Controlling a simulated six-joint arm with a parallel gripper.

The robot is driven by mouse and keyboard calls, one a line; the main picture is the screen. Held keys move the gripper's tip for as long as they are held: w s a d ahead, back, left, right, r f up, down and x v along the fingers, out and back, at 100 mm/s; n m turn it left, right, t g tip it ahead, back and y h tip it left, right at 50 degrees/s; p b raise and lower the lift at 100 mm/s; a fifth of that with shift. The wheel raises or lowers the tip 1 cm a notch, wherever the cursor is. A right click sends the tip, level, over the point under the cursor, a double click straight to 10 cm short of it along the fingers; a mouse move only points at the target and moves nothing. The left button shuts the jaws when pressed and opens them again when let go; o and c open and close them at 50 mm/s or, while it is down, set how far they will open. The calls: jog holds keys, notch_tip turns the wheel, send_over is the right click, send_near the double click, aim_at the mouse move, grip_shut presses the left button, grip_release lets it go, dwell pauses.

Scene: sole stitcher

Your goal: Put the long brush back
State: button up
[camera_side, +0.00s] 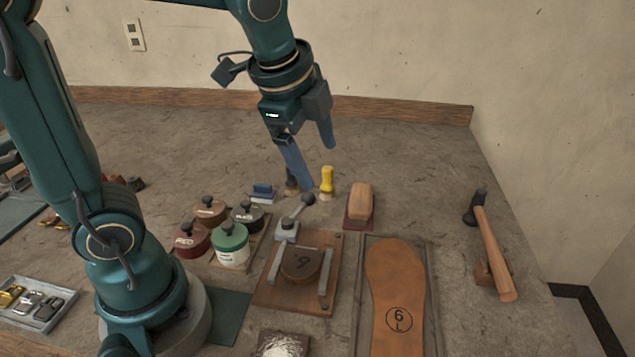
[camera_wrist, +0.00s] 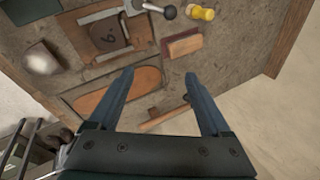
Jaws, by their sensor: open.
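A long brush with a pale wooden back (camera_side: 361,198) lies right of the middle of the bench, on or against a dark red patch. In the wrist view the brush (camera_wrist: 183,46) shows beyond the fingertips, with red along its side. I cannot tell whether the red is bristle or a pad. My gripper (camera_side: 316,167) is open and empty above the bench, up and left of the brush in the side view. Its two blue fingers are spread wide in the wrist view (camera_wrist: 159,74), with nothing between them but bench and a sole board behind.
A yellow-handled dauber (camera_side: 327,182) stands left of the brush, beside a blue item (camera_side: 262,193). Several lidded jars (camera_side: 230,243), a clamp fixture (camera_side: 302,264), a sole in a tray (camera_side: 394,290) and a hammer (camera_side: 493,250) surround it. Bench behind is clear.

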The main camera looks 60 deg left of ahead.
jog(key=s+d+f+n+t+h, duration=0.1)
jog(key=s+d+f+n, duration=0.1)
jog(key=s+n, duration=0.8)
jog(key=shift+s+d+f+n, duration=0.2)
jog(key=shift+f+n, duration=0.05)
jog(key=shift+n, duration=1.05)
